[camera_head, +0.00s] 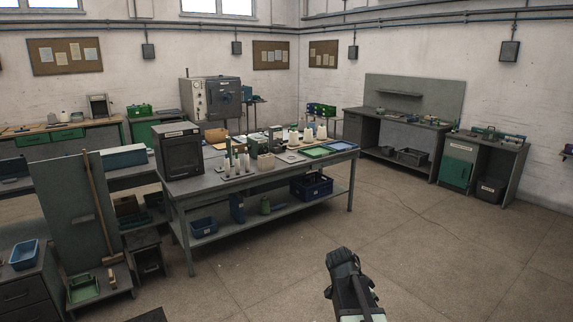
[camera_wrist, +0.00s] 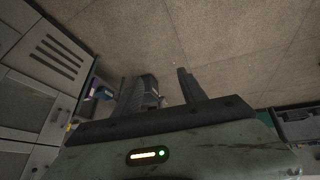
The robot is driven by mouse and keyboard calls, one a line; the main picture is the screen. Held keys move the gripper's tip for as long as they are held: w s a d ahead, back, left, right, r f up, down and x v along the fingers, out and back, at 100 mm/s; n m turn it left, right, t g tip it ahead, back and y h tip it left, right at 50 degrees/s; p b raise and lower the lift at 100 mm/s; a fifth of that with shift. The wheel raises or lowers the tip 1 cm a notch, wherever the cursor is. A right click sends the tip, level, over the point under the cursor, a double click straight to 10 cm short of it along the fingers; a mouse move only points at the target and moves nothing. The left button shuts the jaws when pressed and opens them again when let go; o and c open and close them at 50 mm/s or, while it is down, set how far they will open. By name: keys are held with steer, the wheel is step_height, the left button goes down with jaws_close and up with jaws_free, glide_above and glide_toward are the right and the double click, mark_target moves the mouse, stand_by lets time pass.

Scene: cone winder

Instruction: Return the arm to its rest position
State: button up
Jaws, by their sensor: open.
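In the head view my arm (camera_head: 350,285) rises from the bottom edge, right of the middle, over open floor. It is apart from the benches and touches nothing visible. The fingertips cannot be made out in the head view.
A long workbench (camera_head: 270,173) with cones and trays stands ahead. A grey cabinet (camera_wrist: 40,70) is close on the left in the wrist view. More benches (camera_head: 395,131) line the back right wall. The floor (camera_head: 440,250) at right is clear.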

steer(key=s+a+f+n+y, duration=0.1)
steer(key=s+a+n+y, duration=0.2)
steer(key=a+n, duration=0.4)
steer(key=s+a+f+n+y, duration=0.2)
steer(key=s+a+n+y, duration=0.1)
steer(key=s+a+n, duration=0.2)
steer(key=a+n, duration=0.2)
steer(key=a, duration=0.1)
steer(key=shift+s+a+f, duration=0.15)
steer(key=shift+s+a, duration=0.2)
